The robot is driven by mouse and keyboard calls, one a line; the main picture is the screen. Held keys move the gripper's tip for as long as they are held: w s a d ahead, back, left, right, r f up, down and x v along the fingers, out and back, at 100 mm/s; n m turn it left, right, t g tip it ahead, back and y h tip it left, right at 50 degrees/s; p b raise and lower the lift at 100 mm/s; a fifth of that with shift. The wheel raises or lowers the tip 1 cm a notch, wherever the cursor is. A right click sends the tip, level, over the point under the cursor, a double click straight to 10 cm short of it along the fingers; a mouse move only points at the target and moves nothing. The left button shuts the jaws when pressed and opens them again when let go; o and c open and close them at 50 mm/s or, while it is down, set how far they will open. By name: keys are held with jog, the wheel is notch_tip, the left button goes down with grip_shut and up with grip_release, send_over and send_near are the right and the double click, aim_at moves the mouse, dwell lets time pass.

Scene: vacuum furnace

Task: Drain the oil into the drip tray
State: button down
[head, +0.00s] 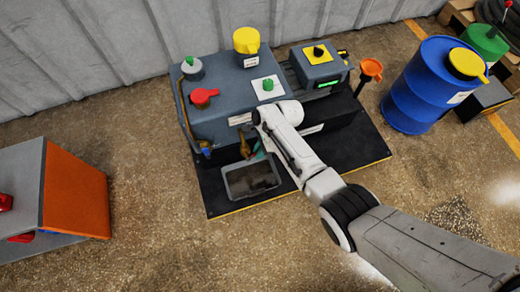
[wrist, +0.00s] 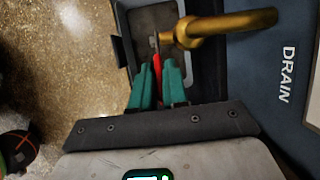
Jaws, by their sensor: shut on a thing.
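The pump unit (head: 215,118) is a blue-grey block with a brass drain pipe (head: 245,147) on its front. In the wrist view the brass pipe (wrist: 225,25) curves at the top right, beside the word DRAIN. My gripper (head: 261,150) has teal fingers. In the wrist view my gripper (wrist: 159,72) is shut on a thin red handle (wrist: 157,65) just below the brass valve. The grey drip tray (head: 254,196) sits on the black base under the drain, and its inside looks dark. I cannot tell whether oil is flowing.
A red knob (head: 204,96), a green knob (head: 268,85) and a yellow cap (head: 246,40) are on top of the unit. An orange funnel (head: 371,68) and a blue drum (head: 424,85) stand to the right. An orange-sided cabinet (head: 75,192) is at left. The floor in front is clear.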

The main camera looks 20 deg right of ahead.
aim_at(252, 156)
jog(key=shift+a+r, duration=0.1)
jog(key=shift+r, duration=0.05)
jog(key=shift+a+r+h+p, duration=0.35)
jog(key=shift+a+h+p, duration=0.05)
jog(key=shift+h+p, duration=0.55)
jog(key=shift+a+r+h+p, duration=0.15)
jog(key=shift+a+h, duration=0.15)
jog(key=shift+h, duration=0.35)
jog(key=shift+a+h+p, duration=0.15)
jog(key=shift+a+h, duration=0.15)
jog(key=shift+h, duration=0.3)
jog(key=a+h+b, duration=0.1)
jog(key=h+b, duration=0.1)
jog(key=a+h+b, duration=0.1)
jog(key=h+b, duration=0.1)
jog(key=shift+a+h, duration=0.1)
jog(key=shift+h, duration=0.2)
jog(key=shift+a+r+h+b, duration=0.2)
jog(key=shift+a+h+b, duration=0.15)
jog(key=shift+h+b, duration=0.55)
jog(key=c, duration=1.5)
grip_release()
